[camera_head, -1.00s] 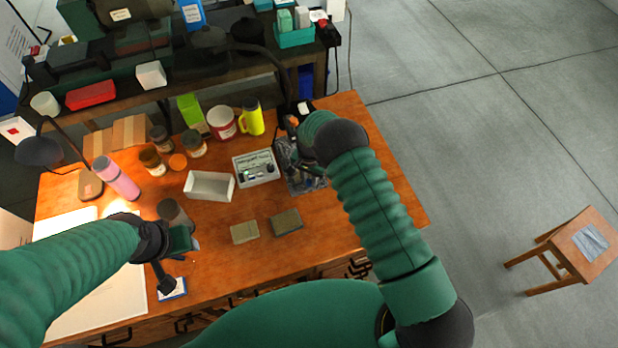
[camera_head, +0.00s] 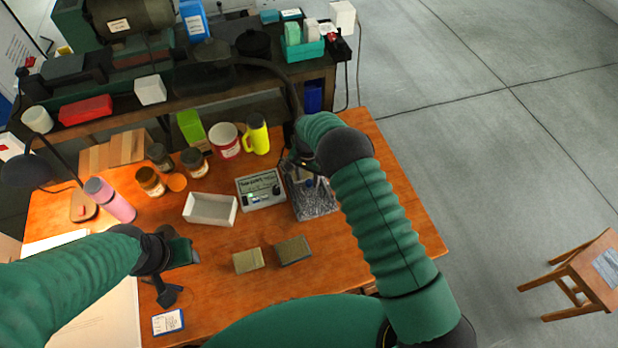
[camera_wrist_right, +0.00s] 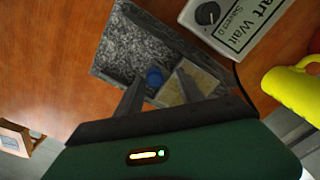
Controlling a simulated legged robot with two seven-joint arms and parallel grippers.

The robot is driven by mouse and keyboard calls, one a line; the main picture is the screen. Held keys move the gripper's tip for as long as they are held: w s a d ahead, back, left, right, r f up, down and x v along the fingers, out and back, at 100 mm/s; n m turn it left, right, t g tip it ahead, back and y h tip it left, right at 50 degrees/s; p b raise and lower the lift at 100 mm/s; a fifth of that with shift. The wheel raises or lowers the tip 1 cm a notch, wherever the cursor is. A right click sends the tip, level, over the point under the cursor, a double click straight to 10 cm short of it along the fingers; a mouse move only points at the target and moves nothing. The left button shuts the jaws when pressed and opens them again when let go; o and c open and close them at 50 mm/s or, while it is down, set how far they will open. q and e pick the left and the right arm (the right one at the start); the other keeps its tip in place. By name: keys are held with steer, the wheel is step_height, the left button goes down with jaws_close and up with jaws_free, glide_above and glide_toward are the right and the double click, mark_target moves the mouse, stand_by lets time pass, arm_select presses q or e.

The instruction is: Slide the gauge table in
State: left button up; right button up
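The gauge table looks like a grey speckled plate (camera_head: 314,202) in a dark frame on the wooden bench, next to the white control box. In the right wrist view the plate (camera_wrist_right: 140,45) shows closer, with a blue round knob (camera_wrist_right: 154,76) and a yellowish block (camera_wrist_right: 192,85) at its near edge. My right gripper (camera_wrist_right: 158,82) is over this edge, fingers apart with the knob between them in the picture; contact cannot be told. In the head view my right gripper (camera_head: 300,160) is partly hidden by its arm. My left gripper (camera_head: 172,275) is above the front left of the bench, its opening unclear.
The white control box (camera_head: 261,189) stands left of the plate. A white open tray (camera_head: 210,210), two small blocks (camera_head: 270,256), a yellow mug (camera_head: 257,135) and several jars are on the bench. A stool (camera_head: 590,275) stands at right on open floor.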

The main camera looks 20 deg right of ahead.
steer(key=shift+s+f, duration=0.1)
steer(key=shift+r, duration=0.4)
step_height(320, 180, up, 16)
steer(key=b, duration=0.2)
